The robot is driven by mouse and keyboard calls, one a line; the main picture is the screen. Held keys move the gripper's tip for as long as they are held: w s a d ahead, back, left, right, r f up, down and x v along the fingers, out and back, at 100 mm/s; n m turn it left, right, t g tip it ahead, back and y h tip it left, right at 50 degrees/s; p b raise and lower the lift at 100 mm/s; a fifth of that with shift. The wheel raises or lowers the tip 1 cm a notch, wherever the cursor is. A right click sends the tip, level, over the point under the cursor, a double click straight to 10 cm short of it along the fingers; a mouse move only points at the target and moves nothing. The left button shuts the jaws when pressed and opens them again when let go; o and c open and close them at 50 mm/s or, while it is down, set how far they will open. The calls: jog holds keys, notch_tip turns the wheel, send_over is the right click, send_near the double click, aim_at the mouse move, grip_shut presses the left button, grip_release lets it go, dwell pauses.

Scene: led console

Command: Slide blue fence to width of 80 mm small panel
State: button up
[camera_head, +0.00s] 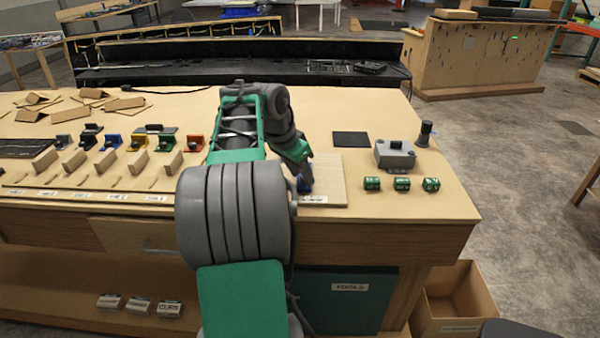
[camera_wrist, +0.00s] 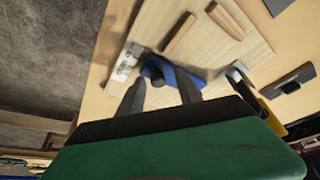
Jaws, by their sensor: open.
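The blue fence (camera_wrist: 178,78) lies on a light wooden board (camera_wrist: 150,28) in the wrist view, with a dark round knob on its left end. My gripper (camera_wrist: 160,80) is open, its two fingers pointing at the fence with the knob end between the tips. I cannot tell whether the fingers touch it. In the head view a small blue patch of the fence (camera_head: 304,186) shows beside my gripper (camera_head: 302,172), mostly hidden by my arm. Two parallel wooden strips, one nearer (camera_wrist: 179,34) and one farther (camera_wrist: 226,20), are on the board beyond the fence.
A white label (camera_wrist: 127,61) is at the board's edge. In the head view a grey switch box (camera_head: 395,154), a black knob post (camera_head: 425,133) and green blocks (camera_head: 402,184) stand to the right. Coloured clamps (camera_head: 139,137) and wooden blocks (camera_head: 73,160) line the left.

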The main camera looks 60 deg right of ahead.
jog(key=p+v, duration=0.2)
jog(key=v, duration=0.5)
jog(key=shift+a+r, duration=0.15)
jog(key=shift+r, duration=0.2)
